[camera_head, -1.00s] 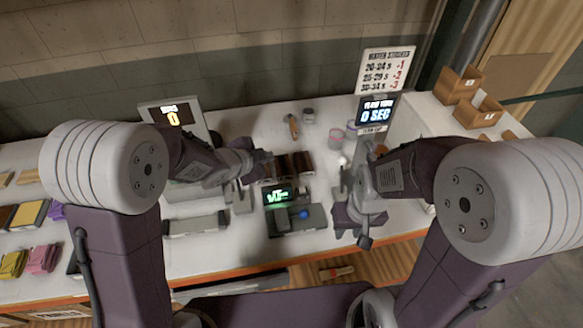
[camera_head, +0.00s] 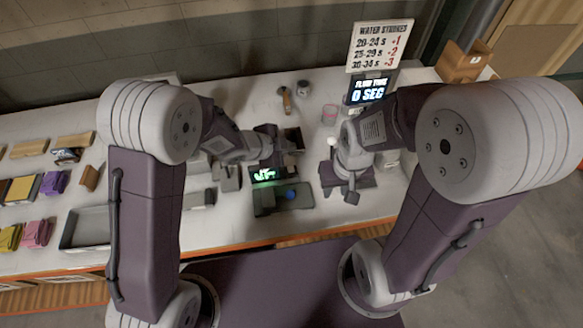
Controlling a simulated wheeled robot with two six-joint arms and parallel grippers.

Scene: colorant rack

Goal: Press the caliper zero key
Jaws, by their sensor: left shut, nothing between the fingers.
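The caliper device is a dark box (camera_head: 265,202) with a lit green display (camera_head: 264,175) and a round blue key (camera_head: 291,195) on its right part. It sits near the front of the white table. I cannot tell whether the blue key is the zero key. My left gripper (camera_head: 276,143) is shut and empty, just behind and above the green display, and covers part of the area behind it. My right gripper (camera_head: 347,186) is right of the device, low over the table and apart from it. Its fingers are too unclear to tell open or shut.
A timer screen (camera_head: 369,90) reading 0 SEC stands at the back right below a printed sign (camera_head: 378,47). A grey tray (camera_head: 72,231) and colored packets (camera_head: 38,233) lie left.

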